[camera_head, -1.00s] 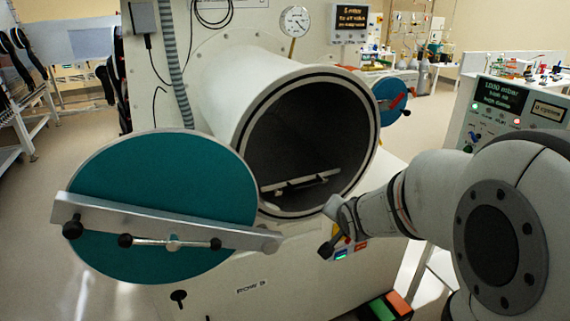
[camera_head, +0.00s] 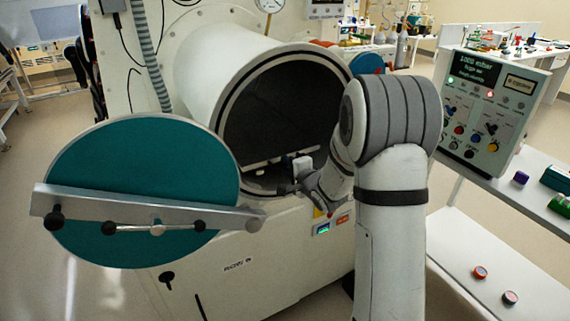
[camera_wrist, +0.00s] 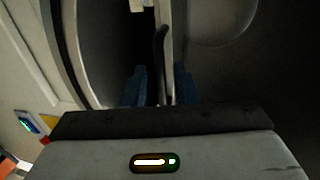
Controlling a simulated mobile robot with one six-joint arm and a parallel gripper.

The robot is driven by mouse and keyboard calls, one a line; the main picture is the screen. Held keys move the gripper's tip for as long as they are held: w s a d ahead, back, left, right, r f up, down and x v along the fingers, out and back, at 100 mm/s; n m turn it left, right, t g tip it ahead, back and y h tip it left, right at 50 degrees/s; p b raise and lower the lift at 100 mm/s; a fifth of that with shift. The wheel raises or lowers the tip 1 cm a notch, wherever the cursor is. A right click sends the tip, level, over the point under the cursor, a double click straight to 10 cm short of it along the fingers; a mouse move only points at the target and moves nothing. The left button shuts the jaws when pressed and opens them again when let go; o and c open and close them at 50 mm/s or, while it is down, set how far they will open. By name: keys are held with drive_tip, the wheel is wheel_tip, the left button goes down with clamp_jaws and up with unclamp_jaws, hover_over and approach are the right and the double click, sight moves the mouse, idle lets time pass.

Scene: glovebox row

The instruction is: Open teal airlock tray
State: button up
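The teal airlock door (camera_head: 150,170) stands swung open to the left of the round chamber mouth. The tray (camera_head: 262,163) lies low inside the dark chamber, its pale front bar showing near the opening. My gripper (camera_head: 298,178) is at the lower right of the mouth, close to the tray's front. In the wrist view my gripper (camera_wrist: 160,90) has its two blue fingertips apart, with a dark upright bar (camera_wrist: 160,48) showing between them. I cannot tell whether the fingers touch it.
The white chamber rim (camera_head: 338,75) curves close around my gripper. A control panel (camera_head: 490,105) stands to the right, above a shelf (camera_head: 510,270) with small coloured items. A pressure gauge (camera_head: 270,4) is above the chamber.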

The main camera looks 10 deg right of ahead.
drive_tip(key=shift+x, duration=0.85)
drive_tip(key=shift+c, duration=0.5)
clamp_jaws()
